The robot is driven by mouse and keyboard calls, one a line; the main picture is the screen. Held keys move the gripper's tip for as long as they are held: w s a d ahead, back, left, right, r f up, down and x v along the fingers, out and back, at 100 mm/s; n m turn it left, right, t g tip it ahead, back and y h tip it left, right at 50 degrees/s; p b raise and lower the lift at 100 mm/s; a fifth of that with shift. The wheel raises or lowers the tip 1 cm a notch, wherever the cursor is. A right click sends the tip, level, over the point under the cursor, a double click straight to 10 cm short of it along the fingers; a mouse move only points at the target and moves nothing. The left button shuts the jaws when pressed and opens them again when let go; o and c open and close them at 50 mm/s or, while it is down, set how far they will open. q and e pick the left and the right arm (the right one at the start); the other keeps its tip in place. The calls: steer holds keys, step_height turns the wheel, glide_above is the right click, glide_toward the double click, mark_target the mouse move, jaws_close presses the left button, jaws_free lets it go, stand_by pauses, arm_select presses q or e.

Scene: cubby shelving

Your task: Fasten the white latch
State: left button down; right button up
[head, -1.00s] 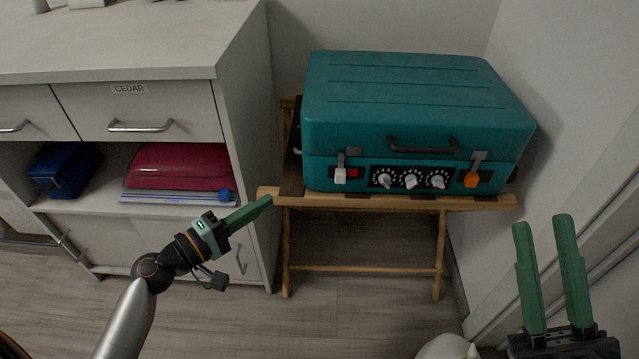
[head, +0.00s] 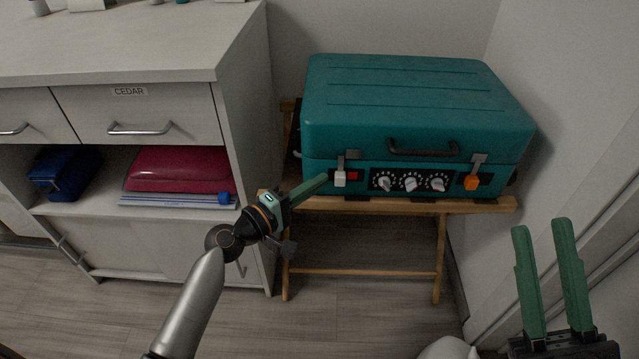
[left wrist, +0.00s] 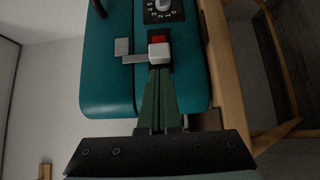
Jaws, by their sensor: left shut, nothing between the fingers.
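The white latch (head: 340,177) is on the left front of the closed teal case (head: 410,105). Its grey arm runs up to the lid, and a red switch sits just right of it. In the left wrist view the white latch (left wrist: 160,52) lies just past the fingertips. My left gripper (head: 322,180) is shut and empty, its tips at or very near the latch's left side; I cannot tell whether they touch. It also shows in the left wrist view (left wrist: 158,72). My right gripper (head: 541,225) is open and empty at the lower right, away from the case.
The case stands on a wooden folding stand (head: 400,206). An orange latch (head: 471,182) and several white knobs (head: 411,182) are on its front. A cabinet (head: 240,130) stands close on the left, a wall on the right. The floor before the stand is clear.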

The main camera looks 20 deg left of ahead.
mark_target(340, 182)
arm_select(q)
steer(key=shift+w+d, duration=0.1)
steer(key=shift+d, duration=0.3)
steer(key=shift+d, duration=0.1)
steer(key=shift+w+d, duration=0.2)
steer(key=shift+d, duration=0.5)
steer(key=shift+w+d, duration=0.2)
steer(key=shift+d, duration=0.5)
arm_select(e)
steer(key=shift+r, duration=0.35)
steer(key=shift+a, duration=0.15)
